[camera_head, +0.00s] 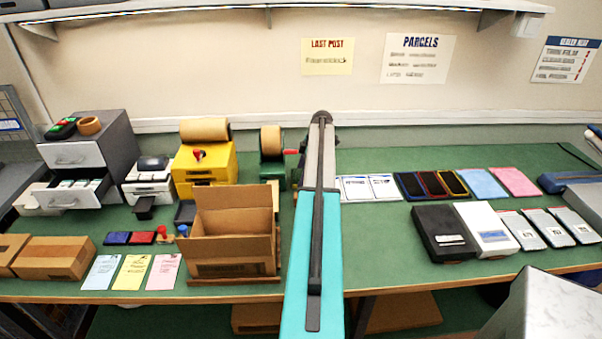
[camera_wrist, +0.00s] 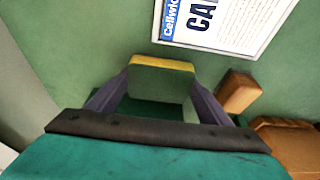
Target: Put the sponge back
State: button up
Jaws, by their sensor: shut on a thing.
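The sponge (camera_wrist: 160,66), a small block with a yellow layer along its far edge and a dull green face, is between the fingers of my gripper (camera_wrist: 161,88) in the wrist view. The gripper is shut on it, one dark finger on each side. A green surface lies beyond it; I cannot tell whether the sponge touches that surface. In the head view my arm reaches away over the bench, and neither the gripper nor the sponge can be made out there.
In the wrist view a white printed card (camera_wrist: 222,22) lies beyond the sponge. A brown block (camera_wrist: 237,92) is close on the right, with a larger brown thing (camera_wrist: 290,145) below it. In the head view an open cardboard box (camera_head: 233,249) stands left of my arm.

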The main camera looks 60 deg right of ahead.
jog(key=shift+f, duration=0.25)
jog(key=o, duration=1)
jog(key=shift+r, duration=0.25)
jog(key=shift+b+v, duration=2.1)
jog(key=shift+v, duration=3.85)
jog(key=shift+d, duration=0.15)
